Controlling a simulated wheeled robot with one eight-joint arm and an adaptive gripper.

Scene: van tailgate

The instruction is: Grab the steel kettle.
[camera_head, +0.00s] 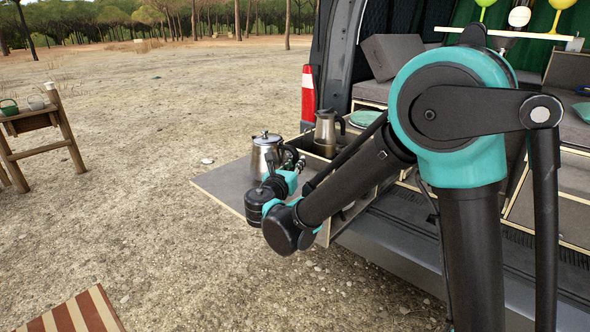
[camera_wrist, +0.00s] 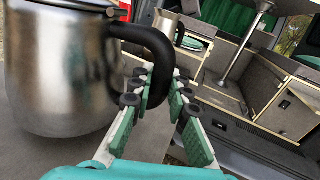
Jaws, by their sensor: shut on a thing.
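The steel kettle (camera_head: 264,152) is a shiny round pot with a lid and a black handle, upright over the grey pull-out board. In the wrist view the kettle (camera_wrist: 60,75) fills the left side, its top cut off by the frame. Its black handle (camera_wrist: 155,42) curves down between the fingers of my gripper (camera_wrist: 162,92). My gripper (camera_head: 293,172) is to the right of the kettle, shut on the handle. My own wrist partly hides the fingers in the head view. I cannot tell whether the kettle's base touches the board.
The grey pull-out board (camera_head: 220,183) extends from the van's tailgate. A steel moka pot (camera_head: 326,132) stands close behind the kettle, to the right. The red tail light (camera_head: 308,93) is behind. A wooden stand (camera_head: 38,120) with cups is at far left. Open ground lies left of the board.

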